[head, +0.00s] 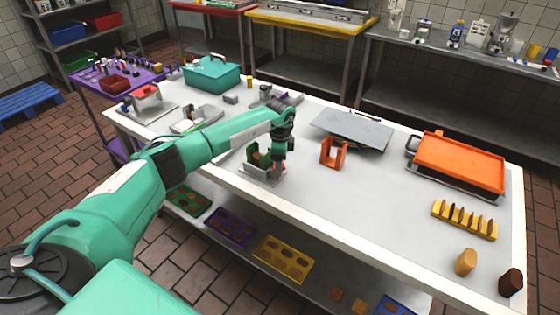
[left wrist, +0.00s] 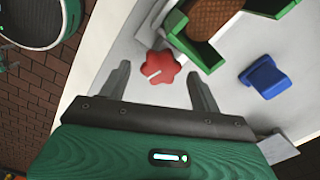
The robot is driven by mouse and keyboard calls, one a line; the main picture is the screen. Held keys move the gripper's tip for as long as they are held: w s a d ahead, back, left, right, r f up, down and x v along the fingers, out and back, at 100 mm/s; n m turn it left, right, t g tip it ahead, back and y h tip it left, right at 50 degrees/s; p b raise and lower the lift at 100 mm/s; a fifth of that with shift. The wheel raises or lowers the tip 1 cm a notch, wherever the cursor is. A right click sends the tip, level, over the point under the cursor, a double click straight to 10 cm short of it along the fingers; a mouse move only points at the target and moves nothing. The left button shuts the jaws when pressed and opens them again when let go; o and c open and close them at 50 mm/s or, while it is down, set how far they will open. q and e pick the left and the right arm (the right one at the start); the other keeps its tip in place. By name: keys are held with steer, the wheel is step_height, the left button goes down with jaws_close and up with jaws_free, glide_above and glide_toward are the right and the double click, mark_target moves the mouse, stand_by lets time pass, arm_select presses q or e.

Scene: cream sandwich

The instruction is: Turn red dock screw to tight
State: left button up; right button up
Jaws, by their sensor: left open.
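The red dock screw (left wrist: 160,68) is a lobed knob with a white mark across its face, lying between the two finger tips in the left wrist view. My left gripper (left wrist: 158,74) is open, one finger on each side of the screw; I cannot tell whether either touches it. Beside the screw is a green holder (left wrist: 203,54) with a brown waffle-like piece (left wrist: 214,14) in it. A blue knob (left wrist: 265,75) stands to the right. In the head view my left gripper (head: 281,153) points down at the dock (head: 262,175) by the near table edge and mostly hides the screw.
On the white table (head: 370,215) an orange frame (head: 333,152) and a grey plate (head: 352,128) stand right of the dock. Farther right are an orange tray (head: 460,160) and a yellow rack (head: 464,220). A teal box (head: 212,75) stands at the back left.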

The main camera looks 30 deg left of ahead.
arm_select(q)
steer(key=c, duration=1)
steer(key=shift+o, duration=0.2)
steer(key=shift+m, duration=0.3)
steer(key=m+b, duration=0.1)
steer(key=m, duration=0.1)
steer(key=shift+m, duration=0.3)
steer(key=m+b, duration=0.2)
steer(key=m, duration=0.1)
steer(key=shift+s+m, duration=0.15)
steer(key=shift+m, duration=0.15)
steer(key=m+b, duration=0.2)
steer(key=m, duration=0.3)
steer(key=shift+s+r, duration=0.1)
steer(key=shift+a+m, duration=0.1)
steer(key=shift+m, duration=0.2)
steer(key=o, duration=1)
steer(key=shift+c, duration=0.2)
